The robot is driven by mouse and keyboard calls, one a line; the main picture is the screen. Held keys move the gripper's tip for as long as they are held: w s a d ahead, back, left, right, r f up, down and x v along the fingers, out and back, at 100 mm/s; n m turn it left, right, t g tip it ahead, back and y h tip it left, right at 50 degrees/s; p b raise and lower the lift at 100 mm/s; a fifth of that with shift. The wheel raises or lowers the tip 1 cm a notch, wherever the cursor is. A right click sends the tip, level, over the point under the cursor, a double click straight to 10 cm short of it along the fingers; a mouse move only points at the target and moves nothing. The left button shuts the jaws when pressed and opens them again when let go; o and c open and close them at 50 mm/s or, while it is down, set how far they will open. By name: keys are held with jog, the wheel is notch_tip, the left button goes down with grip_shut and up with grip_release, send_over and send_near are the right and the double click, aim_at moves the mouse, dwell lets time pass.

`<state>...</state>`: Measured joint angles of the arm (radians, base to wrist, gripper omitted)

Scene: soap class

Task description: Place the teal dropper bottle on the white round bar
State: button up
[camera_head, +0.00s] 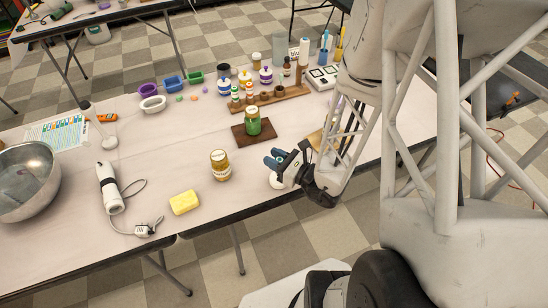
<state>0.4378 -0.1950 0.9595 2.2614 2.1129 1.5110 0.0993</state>
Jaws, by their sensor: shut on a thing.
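My gripper (277,159) is near the front edge of the table, right of the yellow-brown jar. It is shut on a small dark teal thing, which looks like the teal dropper bottle (270,162). The fingers and the small size of the view hide much of its shape. The white round bar (275,182) shows just below the gripper, partly covered by it. I cannot tell whether the bottle touches the bar.
A yellow-brown jar (220,165) and a yellow sponge (184,202) stand to the left. A green jar (253,121) is on a dark board (238,133) behind. A hand blender (110,188) and metal bowl (22,180) are further left. Bottles crowd the back.

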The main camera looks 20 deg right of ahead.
jog(key=shift+f, duration=0.15)
jog(key=o, duration=0.9)
jog(key=shift+r, duration=0.2)
jog(key=v, duration=1.2)
dwell(0.5)
dwell(1.0)
